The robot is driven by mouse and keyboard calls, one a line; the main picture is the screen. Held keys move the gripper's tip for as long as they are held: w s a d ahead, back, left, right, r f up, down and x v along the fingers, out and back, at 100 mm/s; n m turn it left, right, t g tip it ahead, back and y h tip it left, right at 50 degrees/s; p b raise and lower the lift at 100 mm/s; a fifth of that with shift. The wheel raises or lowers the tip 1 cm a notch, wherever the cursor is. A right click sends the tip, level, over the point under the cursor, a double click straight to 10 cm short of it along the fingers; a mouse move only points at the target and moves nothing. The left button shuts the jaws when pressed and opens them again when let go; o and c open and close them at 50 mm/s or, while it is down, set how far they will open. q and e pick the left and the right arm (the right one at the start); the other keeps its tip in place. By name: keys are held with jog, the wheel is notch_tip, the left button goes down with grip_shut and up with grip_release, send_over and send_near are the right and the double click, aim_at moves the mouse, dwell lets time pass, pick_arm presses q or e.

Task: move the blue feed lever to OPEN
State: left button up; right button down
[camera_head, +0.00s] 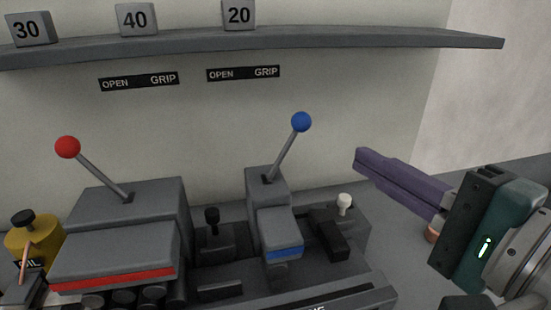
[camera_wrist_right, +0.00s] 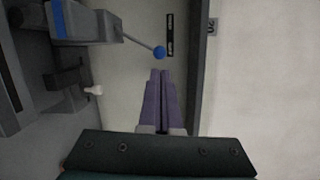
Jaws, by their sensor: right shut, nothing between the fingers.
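The blue feed lever (camera_head: 285,150) is a grey rod with a blue ball knob (camera_head: 301,122), rising from a grey block (camera_head: 267,182) on the machine. It leans to the right, towards the GRIP side of the label (camera_head: 243,73) above it; OPEN is on the left. My right gripper (camera_head: 361,156), with purple fingers, is shut and empty. It is to the right of the knob, a little lower in the picture, and apart from it. In the right wrist view the knob (camera_wrist_right: 159,52) shows just beyond the fingertips (camera_wrist_right: 160,73). My left gripper is not in view.
A red-knobbed lever (camera_head: 68,147) stands on the left block, leaning left. A shelf (camera_head: 330,38) with numbered blocks runs above. A black knob (camera_head: 212,215) and a white knob (camera_head: 344,201) stand low beside the blue-striped clamp (camera_head: 280,232). A yellow oil can (camera_head: 34,240) is far left.

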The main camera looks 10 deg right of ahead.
aim_at(284, 150)
pick_arm(q)
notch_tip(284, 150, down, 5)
jog(key=b, duration=0.3)
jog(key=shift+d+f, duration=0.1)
pick_arm(e)
jog(key=w+d+f+m+t+h, duration=0.1)
jog(key=d+f+m+h, duration=0.2)
jog(key=d+f+m, duration=0.1)
jog(key=shift+d+m+t, duration=0.2)
jog(key=shift+m+t, duration=0.2)
jog(key=shift+m, duration=0.1)
jog(key=shift+w, duration=0.15)
pick_arm(q)
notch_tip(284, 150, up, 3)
jog(key=p, duration=0.3)
pick_arm(e)
jog(key=w+a+r, duration=0.1)
jog(key=w+a, duration=0.3)
jog(key=w, duration=0.6)
jog(key=shift+w+a+r, duration=0.2)
jog(key=shift+a+r, duration=0.1)
jog(key=shift+r, duration=0.05)
